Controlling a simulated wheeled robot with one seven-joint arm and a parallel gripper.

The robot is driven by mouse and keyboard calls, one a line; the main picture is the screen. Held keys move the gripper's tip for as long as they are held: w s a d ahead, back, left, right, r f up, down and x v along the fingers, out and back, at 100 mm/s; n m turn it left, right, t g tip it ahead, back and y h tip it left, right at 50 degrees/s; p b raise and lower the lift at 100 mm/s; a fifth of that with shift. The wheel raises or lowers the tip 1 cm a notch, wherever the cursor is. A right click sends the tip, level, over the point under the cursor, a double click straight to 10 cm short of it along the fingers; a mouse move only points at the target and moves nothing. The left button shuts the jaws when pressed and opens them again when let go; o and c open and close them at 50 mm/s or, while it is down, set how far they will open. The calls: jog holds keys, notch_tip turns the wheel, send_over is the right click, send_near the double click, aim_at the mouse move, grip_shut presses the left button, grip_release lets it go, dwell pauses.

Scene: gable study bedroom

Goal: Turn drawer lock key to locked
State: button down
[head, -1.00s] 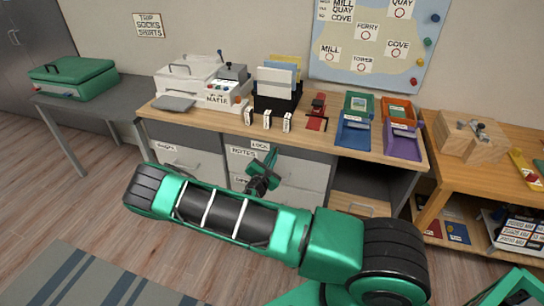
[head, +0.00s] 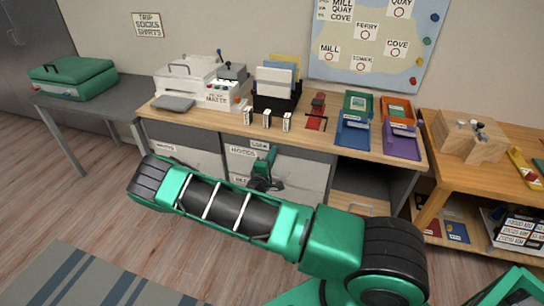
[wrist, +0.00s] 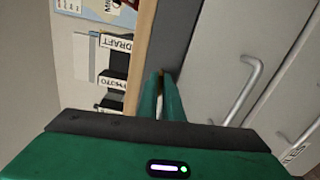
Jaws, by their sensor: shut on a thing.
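My gripper (head: 264,168) is at the upper part of the drawer front (head: 292,170), under the desk's front edge and close to a small label that seems to read "LOCK" (head: 259,145). In the wrist view my gripper (wrist: 163,88) has its two green fingers close together, tips at the grey strip beside the desk edge. They are shut on the key (wrist: 161,82), of which only a thin sliver shows between them. The lock face is hidden by the fingers, so I cannot tell which way the key points.
The desk top (head: 215,118) overhangs the drawers; a printer (head: 190,75), file holder (head: 278,95) and coloured trays (head: 355,130) stand on it. Bar handles (wrist: 244,90) stick out from the drawer fronts. Open floor (head: 100,215) lies at the left.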

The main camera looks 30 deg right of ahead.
jog(key=shift+f+m, duration=0.2)
jog(key=shift+m, duration=0.5)
jog(key=c, duration=1.9)
grip_release()
jog(key=shift+r, duration=0.1)
jog(key=v, duration=1.1)
jog(key=shift+w, duration=0.1)
jog(key=shift+d, duration=0.1)
